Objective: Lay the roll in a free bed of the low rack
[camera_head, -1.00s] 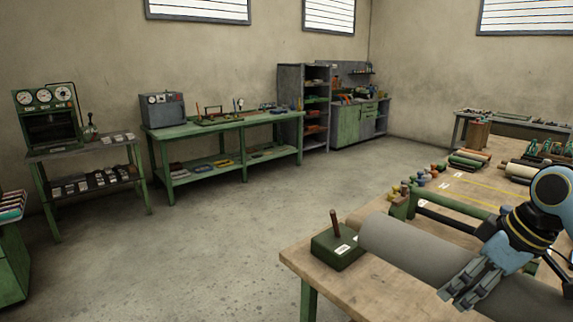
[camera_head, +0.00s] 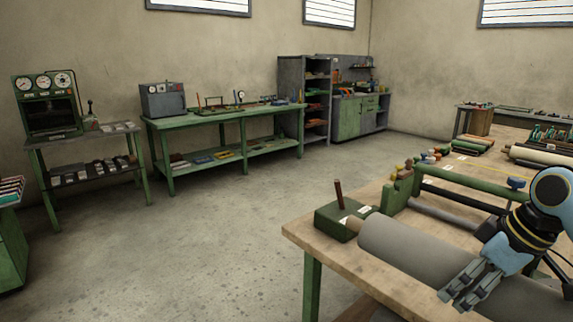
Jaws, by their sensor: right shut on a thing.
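A thick grey roll (camera_head: 410,252) lies across the lower right of the view, over the near end of the wooden table. My right gripper (camera_head: 462,293) is shut on the roll from above, and its fingers cover part of it. The roll's far right end runs out of view. Whether it touches the table is hard to tell. Behind it stands a low green rack (camera_head: 400,188) with a long green rail. A thinner grey roll (camera_head: 443,214) and a dark one (camera_head: 460,199) lie along it. My arm hides the rack's right part. My left gripper is out of view.
A green block with an upright brown peg (camera_head: 338,217) stands at the table's left edge, close to the roll's left end. Several coloured knobs (camera_head: 420,161) and more rolls (camera_head: 472,146) lie farther back. The floor left of the table (camera_head: 291,250) is clear.

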